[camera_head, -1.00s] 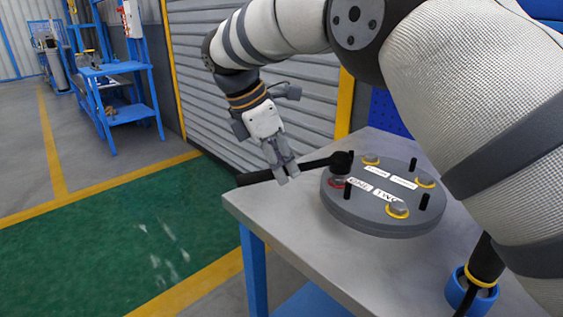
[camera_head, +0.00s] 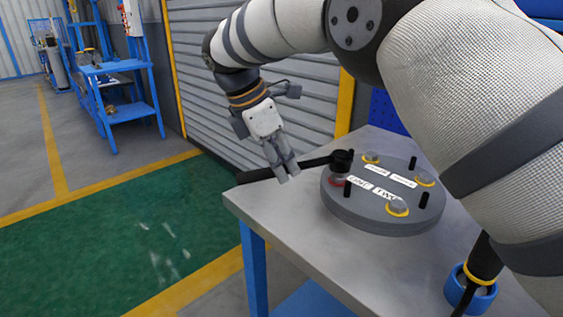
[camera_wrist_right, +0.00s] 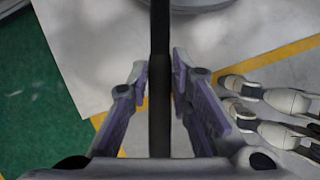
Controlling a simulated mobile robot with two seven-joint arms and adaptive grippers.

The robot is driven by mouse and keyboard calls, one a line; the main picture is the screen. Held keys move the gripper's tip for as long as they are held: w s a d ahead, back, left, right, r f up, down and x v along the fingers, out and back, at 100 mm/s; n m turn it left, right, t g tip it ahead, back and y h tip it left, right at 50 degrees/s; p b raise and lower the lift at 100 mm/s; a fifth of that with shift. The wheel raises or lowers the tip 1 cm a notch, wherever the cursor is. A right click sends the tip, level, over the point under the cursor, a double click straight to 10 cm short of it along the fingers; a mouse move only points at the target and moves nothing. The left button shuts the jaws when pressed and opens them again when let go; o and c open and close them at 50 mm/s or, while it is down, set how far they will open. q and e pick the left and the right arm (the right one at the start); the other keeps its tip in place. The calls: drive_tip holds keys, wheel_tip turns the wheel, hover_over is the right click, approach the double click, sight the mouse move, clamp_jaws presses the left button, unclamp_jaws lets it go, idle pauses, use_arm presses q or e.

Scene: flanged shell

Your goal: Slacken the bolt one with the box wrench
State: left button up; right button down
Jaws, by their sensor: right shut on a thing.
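My right gripper (camera_head: 285,174) is shut on the handle of the black box wrench (camera_head: 316,162), left of the round grey flange (camera_head: 375,222). In the right wrist view the handle (camera_wrist_right: 160,110) runs between the fingers. I cannot tell whether the head touches the bolt. My left gripper is not in view.
Other bolts with yellow rings (camera_head: 397,208) and several black upright pins (camera_head: 424,200) stand on the flange. The flange lies on a grey table (camera_head: 290,225). A blue holder (camera_head: 468,290) with a black tool is at the table's front right. A shutter wall stands behind.

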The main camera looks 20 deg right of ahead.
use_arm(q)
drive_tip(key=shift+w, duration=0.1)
use_arm(e)
drive_tip(key=shift+f, duration=1.3)
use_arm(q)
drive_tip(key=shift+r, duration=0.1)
use_arm(e)
drive_tip(key=shift+s+r+n+p, duration=0.25)
drive_tip(key=shift+s+n+p, duration=0.05)
drive_tip(key=shift+s+p, duration=0.2)
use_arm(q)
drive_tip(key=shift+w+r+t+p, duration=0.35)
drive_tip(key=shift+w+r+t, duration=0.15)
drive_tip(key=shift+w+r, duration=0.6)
use_arm(e)
drive_tip(key=s+d+f+n+t+y, duration=0.1)
drive_tip(key=s+d+n+t, duration=0.2)
drive_tip(key=s+n, duration=0.5)
drive_tip(key=shift+s+d+n+y, duration=0.3)
drive_tip(key=shift+s+d, duration=0.05)
drive_tip(key=shift+d, duration=0.35)
